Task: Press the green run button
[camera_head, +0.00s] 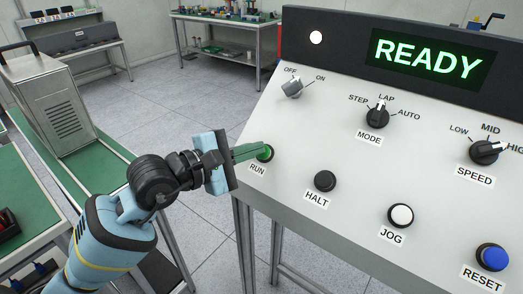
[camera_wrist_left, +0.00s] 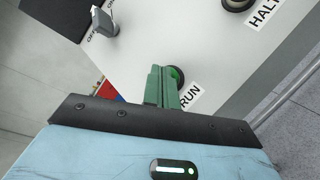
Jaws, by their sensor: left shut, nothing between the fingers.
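The green run button (camera_head: 265,152) sits in a dark ring at the left of the sloped white panel, above the RUN label. My left gripper (camera_head: 262,149) is shut and empty, with its green fingertips at the button, overlapping it in the head view. In the left wrist view the shut fingers (camera_wrist_left: 164,88) cover part of the green button (camera_wrist_left: 177,76). I cannot tell whether the tips touch it or whether it is pushed in. My right gripper is not in view.
The panel (camera_head: 340,150) also has a black HALT button (camera_head: 325,181), a white JOG button (camera_head: 401,215) and a blue RESET button (camera_head: 492,257). An OFF/ON switch (camera_head: 292,88), a MODE knob (camera_head: 377,117) and a SPEED knob (camera_head: 485,151) lie above. The display (camera_head: 430,57) reads READY.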

